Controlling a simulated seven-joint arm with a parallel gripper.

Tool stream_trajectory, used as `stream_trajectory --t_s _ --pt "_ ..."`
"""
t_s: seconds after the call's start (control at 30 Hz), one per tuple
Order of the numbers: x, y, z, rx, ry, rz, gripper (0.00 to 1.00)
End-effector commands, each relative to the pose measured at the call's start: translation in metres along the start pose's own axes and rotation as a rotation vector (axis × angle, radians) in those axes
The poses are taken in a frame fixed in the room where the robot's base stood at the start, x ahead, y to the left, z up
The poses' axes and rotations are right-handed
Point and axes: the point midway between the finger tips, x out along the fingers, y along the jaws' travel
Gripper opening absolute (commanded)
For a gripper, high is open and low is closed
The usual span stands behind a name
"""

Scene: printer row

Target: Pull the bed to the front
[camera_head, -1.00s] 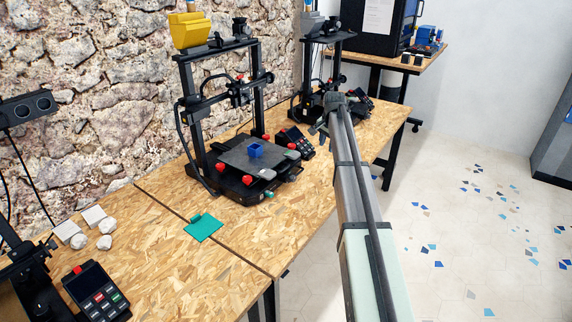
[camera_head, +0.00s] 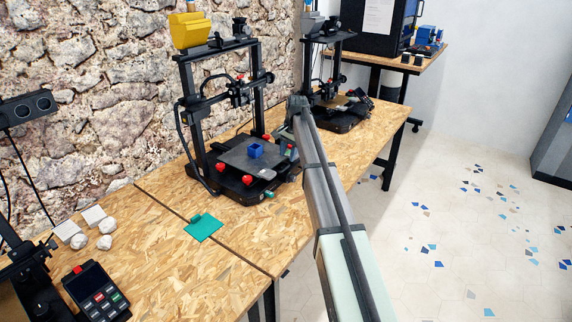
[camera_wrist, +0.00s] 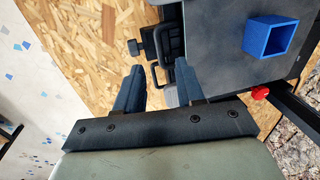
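The dark flat bed (camera_head: 238,157) of the middle printer carries an open blue box (camera_head: 256,151). In the wrist view the bed (camera_wrist: 225,45) fills the upper right, with the blue box (camera_wrist: 270,37) on it. A black loop handle (camera_wrist: 169,42) stands out from the bed's edge. My gripper (camera_wrist: 158,78) is open, its two blue-grey fingers apart, just short of the handle in the picture; the right finger overlaps the bed's edge. I see nothing held between them.
Red knobs (camera_head: 247,181) sit under the bed. The printer's black frame (camera_head: 259,75) rises behind it. A green scraper-like piece (camera_head: 204,228) lies on the wooden table (camera_head: 160,250). A second printer (camera_head: 340,112) stands beyond my arm.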

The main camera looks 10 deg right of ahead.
Motion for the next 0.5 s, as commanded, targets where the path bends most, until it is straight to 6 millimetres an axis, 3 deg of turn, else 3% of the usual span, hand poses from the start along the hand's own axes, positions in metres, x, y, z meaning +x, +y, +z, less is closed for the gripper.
stream_trajectory --t_s 0.2,0.5 --pt "0.035 0.0 0.0 0.0 0.0 0.001 0.38" --pt "0.055 0.0 0.0 0.0 0.001 0.0 0.38"
